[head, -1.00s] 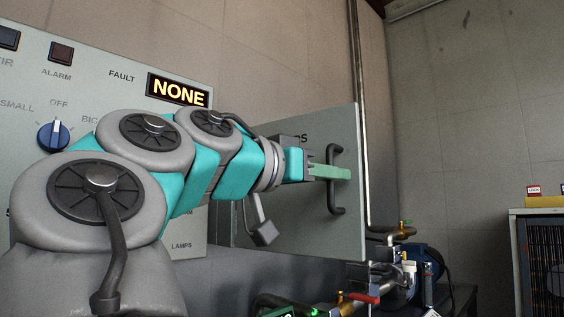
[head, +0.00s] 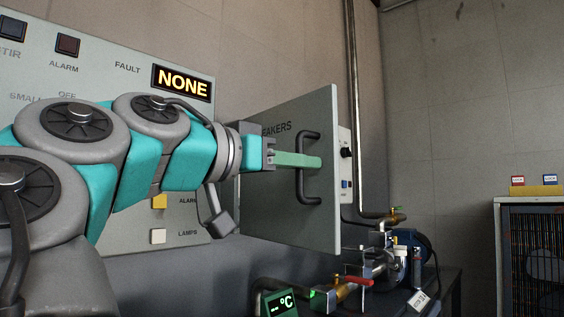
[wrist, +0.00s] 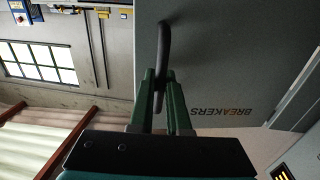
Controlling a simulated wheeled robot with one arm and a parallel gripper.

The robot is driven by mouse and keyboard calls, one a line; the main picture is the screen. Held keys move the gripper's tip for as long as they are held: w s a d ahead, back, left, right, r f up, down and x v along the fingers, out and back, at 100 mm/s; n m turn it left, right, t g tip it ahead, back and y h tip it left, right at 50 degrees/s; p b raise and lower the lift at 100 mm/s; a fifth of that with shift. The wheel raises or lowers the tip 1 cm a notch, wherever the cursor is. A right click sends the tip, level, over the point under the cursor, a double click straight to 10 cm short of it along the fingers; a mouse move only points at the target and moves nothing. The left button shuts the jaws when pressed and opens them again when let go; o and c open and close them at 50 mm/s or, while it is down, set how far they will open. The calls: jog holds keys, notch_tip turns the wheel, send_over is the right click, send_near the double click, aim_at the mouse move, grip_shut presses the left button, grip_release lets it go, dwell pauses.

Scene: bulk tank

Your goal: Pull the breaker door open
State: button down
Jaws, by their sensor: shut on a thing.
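The grey breaker door (head: 290,200) stands partly open, swung out from the wall panel on its left side. It carries the word BREAKERS and a dark bar handle (head: 306,190). My gripper (head: 318,161) is shut on the handle's upright bar. In the wrist view, the green fingers (wrist: 162,88) lie on both sides of the dark handle (wrist: 164,45), and the door (wrist: 230,50) fills the upper right. Part of the breaker panel (head: 346,165) with a black knob and a blue switch shows past the door's right edge.
The control panel (head: 110,50) with a NONE display (head: 182,83) is at the left behind my arm. Pipes and valves with a red handle (head: 358,280) sit below right of the door. A dark rack cabinet (head: 530,255) stands at far right.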

jog(key=c, duration=0.9)
grip_release()
jog(key=shift+a, duration=0.1)
jog(key=v, duration=0.7)
jog(key=shift+s+a+p, duration=0.2)
jog(key=shift+s+p, duration=0.05)
jog(key=shift+p, duration=0.2)
